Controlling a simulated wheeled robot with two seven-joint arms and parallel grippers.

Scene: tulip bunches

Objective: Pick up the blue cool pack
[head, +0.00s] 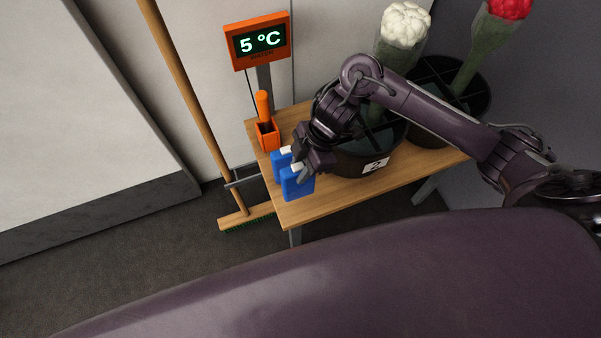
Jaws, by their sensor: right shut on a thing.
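Two blue cool packs with white tops show near the left end of the wooden table. The nearer blue cool pack (296,188) is in my right gripper (298,174), which is shut on its upper part. Its lower edge overlaps the table's front left edge in the picture; I cannot tell whether it touches the wood. The other blue cool pack (281,164) is just behind and to the left, partly hidden by the nearer one. My left gripper is not in view.
A dark bucket (350,164) with white tulips (405,22) stands right of the gripper, another with red tulips (510,8) behind it. An orange holder (267,135) and a 5 °C display (260,41) stand at the back left. A broom (205,115) leans left of the table (330,195).

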